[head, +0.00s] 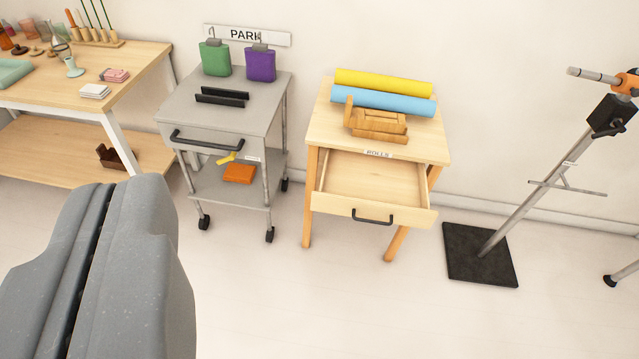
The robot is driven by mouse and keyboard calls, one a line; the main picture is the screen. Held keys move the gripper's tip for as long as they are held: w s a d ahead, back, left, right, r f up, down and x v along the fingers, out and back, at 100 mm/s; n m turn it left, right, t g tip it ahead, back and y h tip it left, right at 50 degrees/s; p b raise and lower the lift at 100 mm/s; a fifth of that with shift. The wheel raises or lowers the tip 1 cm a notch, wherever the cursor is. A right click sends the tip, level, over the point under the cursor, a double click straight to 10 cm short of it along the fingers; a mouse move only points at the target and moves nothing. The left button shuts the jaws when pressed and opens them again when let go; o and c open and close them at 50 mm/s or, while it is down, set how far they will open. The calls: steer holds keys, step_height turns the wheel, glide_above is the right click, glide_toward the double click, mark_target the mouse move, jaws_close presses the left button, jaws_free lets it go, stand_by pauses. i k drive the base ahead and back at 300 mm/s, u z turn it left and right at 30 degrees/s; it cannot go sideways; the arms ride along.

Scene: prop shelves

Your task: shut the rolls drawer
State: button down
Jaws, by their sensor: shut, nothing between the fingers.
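The rolls drawer (366,200) is pulled out from a small light-wood table (322,125) with a "ROLLS" label on its front edge. The drawer looks empty, and its dark handle (373,217) faces the front. My gripper (100,215) is large in the lower left of the view, shut and empty. It is well apart from the drawer, to its left and nearer the camera. The floor below the drawer is partly hidden by it.
A yellow roll (383,82), a blue roll (382,101) and a wooden object (377,123) lie on the table. A grey wheeled cart (180,112) stands left, a stand with a black base (480,255) right. The floor (330,300) in front is clear.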

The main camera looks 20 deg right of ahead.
mark_target(361, 186)
steer(key=z, duration=0.15)
steer(key=i, duration=0.85)
steer(key=z, duration=0.25)
